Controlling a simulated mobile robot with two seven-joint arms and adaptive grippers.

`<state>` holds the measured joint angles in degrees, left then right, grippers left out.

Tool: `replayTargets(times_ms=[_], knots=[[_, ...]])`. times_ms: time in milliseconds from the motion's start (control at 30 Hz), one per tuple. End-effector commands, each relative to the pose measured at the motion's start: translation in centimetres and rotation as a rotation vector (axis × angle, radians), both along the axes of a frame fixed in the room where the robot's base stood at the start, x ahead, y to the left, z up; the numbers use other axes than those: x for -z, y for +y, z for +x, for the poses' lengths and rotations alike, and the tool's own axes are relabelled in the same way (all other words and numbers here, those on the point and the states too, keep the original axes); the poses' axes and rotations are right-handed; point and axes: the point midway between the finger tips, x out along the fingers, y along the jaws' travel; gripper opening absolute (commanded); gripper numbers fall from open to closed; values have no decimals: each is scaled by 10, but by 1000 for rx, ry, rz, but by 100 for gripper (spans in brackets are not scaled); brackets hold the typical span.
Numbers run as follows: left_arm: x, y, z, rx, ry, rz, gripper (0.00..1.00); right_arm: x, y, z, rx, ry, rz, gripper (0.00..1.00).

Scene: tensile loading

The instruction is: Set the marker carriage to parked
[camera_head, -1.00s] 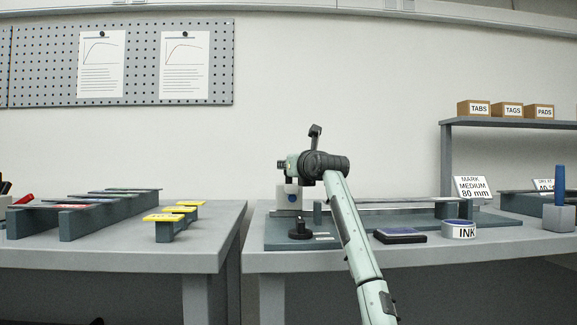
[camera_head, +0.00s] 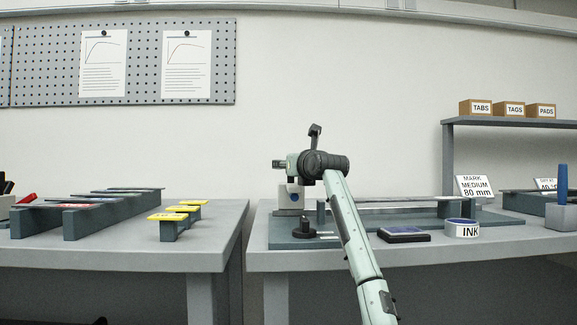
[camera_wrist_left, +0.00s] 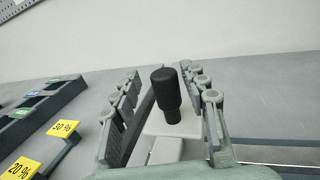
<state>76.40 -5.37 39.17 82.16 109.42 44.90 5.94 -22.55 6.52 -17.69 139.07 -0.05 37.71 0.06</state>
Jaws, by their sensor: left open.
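In the left wrist view the carriage's pale top (camera_wrist_left: 180,124) carries an upright black knob (camera_wrist_left: 166,92). My left gripper (camera_wrist_left: 168,98) is open, with one finger on each side of the knob. I cannot tell whether the fingers touch it. In the head view my left wrist is above the carriage and the fingers are mostly hidden. My right gripper is not in view.
A black round knob (camera_head: 304,229) stands on the fixture's front left. An ink pad (camera_head: 404,234) and an INK roll (camera_head: 462,228) sit by its front edge. A "MARK MEDIUM 80 mm" sign (camera_head: 474,187) stands behind. A gap separates the left bench (camera_head: 200,257), which holds yellow tags (camera_head: 180,209).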

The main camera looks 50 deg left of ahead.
Motion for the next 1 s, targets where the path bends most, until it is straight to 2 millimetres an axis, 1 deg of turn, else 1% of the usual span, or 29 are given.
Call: replayTargets(times_ms=[67, 167, 267, 500, 600, 700, 833, 1000], knots=[[-1, -2, 0, 2, 0, 1, 44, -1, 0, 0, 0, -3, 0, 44], [-1, -10, -2, 4, -1, 2, 44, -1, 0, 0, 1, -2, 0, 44], [0, -25, -9, 4, -1, 0, 44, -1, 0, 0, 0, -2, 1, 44], [0, -71, -32, 3, -1, 0, 44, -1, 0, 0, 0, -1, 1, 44], [1, -87, -41, 2, 0, -1, 44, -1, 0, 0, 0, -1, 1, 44], [0, -99, -47, 0, 0, 0, 44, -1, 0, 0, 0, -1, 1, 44], [0, -107, -51, -1, 0, -1, 44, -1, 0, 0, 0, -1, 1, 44], [0, -108, -52, -1, 0, -1, 44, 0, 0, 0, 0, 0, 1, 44]])
